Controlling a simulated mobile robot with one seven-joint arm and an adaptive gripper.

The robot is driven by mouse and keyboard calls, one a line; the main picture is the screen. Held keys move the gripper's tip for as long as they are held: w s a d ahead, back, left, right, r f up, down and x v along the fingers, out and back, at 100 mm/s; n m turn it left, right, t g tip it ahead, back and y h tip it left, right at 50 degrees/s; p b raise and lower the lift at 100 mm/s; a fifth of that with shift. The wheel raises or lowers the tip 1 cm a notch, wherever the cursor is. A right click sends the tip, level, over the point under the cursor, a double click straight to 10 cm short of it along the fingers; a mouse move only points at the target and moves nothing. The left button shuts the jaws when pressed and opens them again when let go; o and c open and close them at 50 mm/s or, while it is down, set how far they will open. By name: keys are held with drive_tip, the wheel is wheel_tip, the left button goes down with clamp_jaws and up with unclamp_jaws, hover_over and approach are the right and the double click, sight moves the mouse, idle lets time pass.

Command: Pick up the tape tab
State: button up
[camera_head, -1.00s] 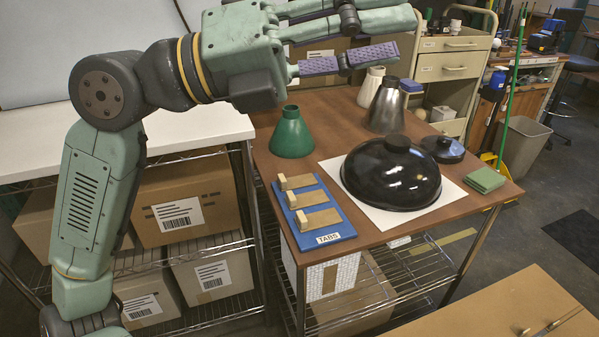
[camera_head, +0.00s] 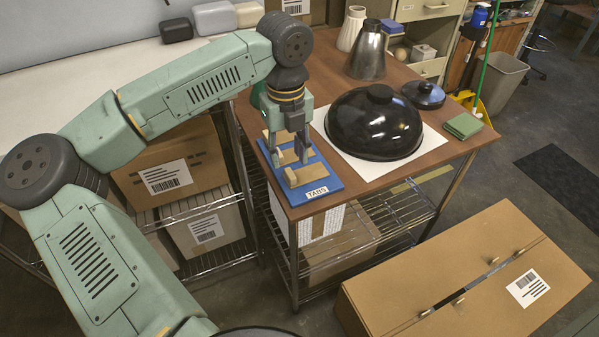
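A blue board (camera_head: 326,189) labelled TABS lies on the left front of the brown table. It bears tan tape tabs, each a flat strip with a raised block at one end. The front tab (camera_head: 308,174) shows clearly. The middle tab (camera_head: 287,158) is partly hidden by my gripper, and the rear tab is mostly covered. My gripper (camera_head: 288,158) points straight down over the middle of the board. Its two fingers are apart, one left and one right, with the tips low near the middle tab. I cannot tell whether they touch it.
A black dome shade (camera_head: 374,125) sits on a white sheet (camera_head: 427,140) right of the board. A black lid (camera_head: 423,94), a green pad (camera_head: 463,125) and a metal shade (camera_head: 368,52) stand beyond. A green cone behind my gripper is mostly hidden. A large cardboard box (camera_head: 450,280) is in front.

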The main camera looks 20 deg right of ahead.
sight(290, 172)
drive_tip(key=shift+d+f+p, duration=0.1)
drive_tip(key=shift+f+p, duration=0.8)
drive_tip(key=shift+f, duration=1.7)
drive_tip(key=shift+c, duration=0.2)
drive_tip(key=c, duration=0.8)
